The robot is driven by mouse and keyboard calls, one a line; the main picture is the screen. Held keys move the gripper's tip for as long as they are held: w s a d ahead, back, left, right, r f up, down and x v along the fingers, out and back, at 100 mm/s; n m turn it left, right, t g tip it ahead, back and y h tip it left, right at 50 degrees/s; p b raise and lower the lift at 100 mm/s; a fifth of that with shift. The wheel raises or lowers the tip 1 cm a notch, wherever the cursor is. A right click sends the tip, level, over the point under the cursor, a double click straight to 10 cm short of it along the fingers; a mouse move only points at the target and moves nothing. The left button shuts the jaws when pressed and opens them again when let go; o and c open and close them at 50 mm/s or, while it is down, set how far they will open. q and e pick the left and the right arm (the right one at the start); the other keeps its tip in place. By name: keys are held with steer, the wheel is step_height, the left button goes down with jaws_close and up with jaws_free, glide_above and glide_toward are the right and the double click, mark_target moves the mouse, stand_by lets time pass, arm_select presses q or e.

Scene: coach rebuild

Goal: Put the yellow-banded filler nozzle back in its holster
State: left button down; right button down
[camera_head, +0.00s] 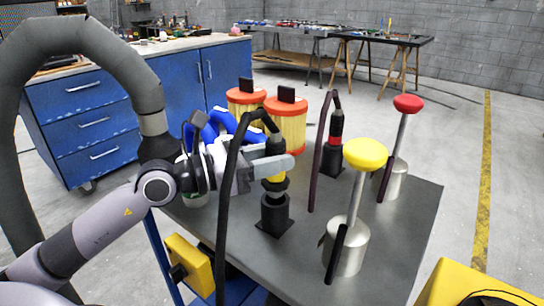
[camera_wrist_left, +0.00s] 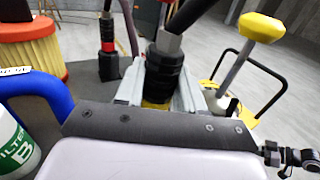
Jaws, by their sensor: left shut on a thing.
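The yellow-banded filler nozzle (camera_head: 276,179) stands about upright, with a dark hose (camera_head: 232,150) arching from its top and hanging down the near side. My left gripper (camera_head: 264,166) is shut on it from the left. In the left wrist view the nozzle's black ribbed body (camera_wrist_left: 163,76) is between the gripper's fingers (camera_wrist_left: 160,88), with a bit of yellow below. A black holster (camera_head: 273,214) on a square base stands directly under the nozzle. The nozzle's lower end meets the holster's mouth in the picture; I cannot tell how deep it sits. My right gripper is not in view.
A red-banded nozzle (camera_head: 336,125) stands in another holster behind. A yellow-knobbed pump (camera_head: 346,247) and a red-knobbed pump (camera_head: 397,178) stand to the right. Two red-capped filters (camera_head: 289,128) are at the back. The cart top's right front (camera_head: 395,255) is clear.

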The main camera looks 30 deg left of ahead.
mark_target(272, 181)
arm_select(q)
steer(key=shift+f+b, duration=0.4)
steer(key=shift+f, duration=0.2)
steer(key=shift+f, duration=0.1)
steer(key=shift+f+b, duration=0.55)
steer(key=shift+f+b, duration=0.5)
steer(key=shift+f, duration=0.25)
stand_by(0.5)
steer(key=shift+c, duration=1.1)
jaws_free()
